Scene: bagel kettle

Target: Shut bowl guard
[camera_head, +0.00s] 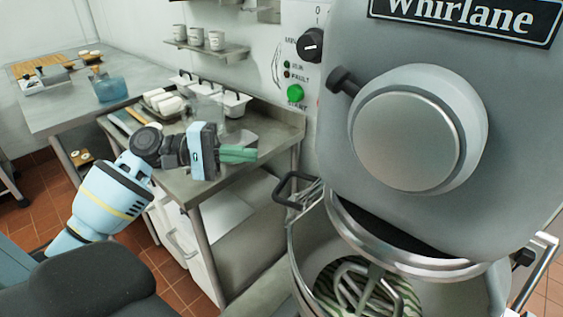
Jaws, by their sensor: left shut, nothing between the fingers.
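The big grey mixer (510,130) fills the right side, with a steel bowl (297,258) below its head. The bowl guard (312,194) shows as a few wire bars at the bowl's left rear, next to a black handle (291,188). The rest of it is hidden behind the mixer head. The bowl's front is uncovered, and a wire-like beater (350,285) shows inside over green-striped contents. My left gripper (252,154) is shut and empty, its green fingers pointing right, left of the handle and apart from it. My right gripper is out of view.
A steel table (187,190) stands behind my left arm, with white-handled containers (235,104) and a tray of white items at its back. A green start button (295,93) and black knob (311,44) are on the panel left of the mixer head.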

